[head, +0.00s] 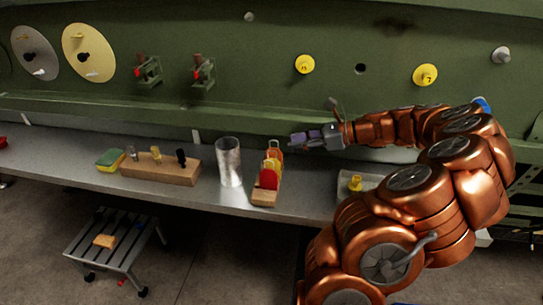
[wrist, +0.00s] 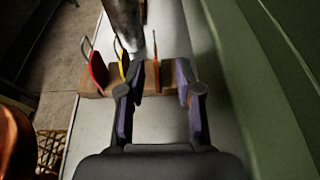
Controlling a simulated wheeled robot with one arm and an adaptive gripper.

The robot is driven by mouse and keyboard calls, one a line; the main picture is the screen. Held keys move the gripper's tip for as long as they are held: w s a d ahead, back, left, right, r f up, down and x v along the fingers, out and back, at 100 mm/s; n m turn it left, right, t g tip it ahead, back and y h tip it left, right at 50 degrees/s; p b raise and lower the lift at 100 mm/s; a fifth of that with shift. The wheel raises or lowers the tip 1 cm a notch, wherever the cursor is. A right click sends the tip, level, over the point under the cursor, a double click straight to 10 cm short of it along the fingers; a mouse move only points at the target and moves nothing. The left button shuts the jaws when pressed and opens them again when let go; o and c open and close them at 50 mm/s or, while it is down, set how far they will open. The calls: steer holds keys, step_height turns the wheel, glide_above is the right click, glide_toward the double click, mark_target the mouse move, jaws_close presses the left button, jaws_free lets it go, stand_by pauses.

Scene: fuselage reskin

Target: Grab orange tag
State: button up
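A wooden rack (head: 263,199) on the bench holds upright tags in slots; it also shows in the wrist view (wrist: 168,78). The red tag (head: 268,180) is nearest the front edge, with a yellow tag (wrist: 123,66) in the middle. The orange tag (head: 275,147) is at the back and shows edge-on as a thin upright strip in the wrist view (wrist: 155,48). My gripper (wrist: 158,88) is open and empty, its purple pads either side of the orange tag's line. In the head view my gripper (head: 298,139) is just right of the rack. I cannot tell its exact gap to the tag.
A metal cup (head: 229,162) stands close left of the rack. Further left are a wooden block (head: 160,168) with small tools and a sponge (head: 110,160). A tray with a yellow piece (head: 355,184) lies right, under my arm. The green fuselage wall (head: 330,35) rises behind the bench.

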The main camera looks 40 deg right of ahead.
mark_target(274, 156)
steer(key=x, duration=0.2)
steer(key=p+x, duration=0.1)
steer(key=x, duration=0.2)
steer(key=p+x, duration=0.1)
steer(key=x, duration=0.1)
steer(key=shift+s+a+f, duration=0.15)
steer(key=shift+a+f, duration=0.05)
steer(key=shift+a, duration=0.2)
jaws_close()
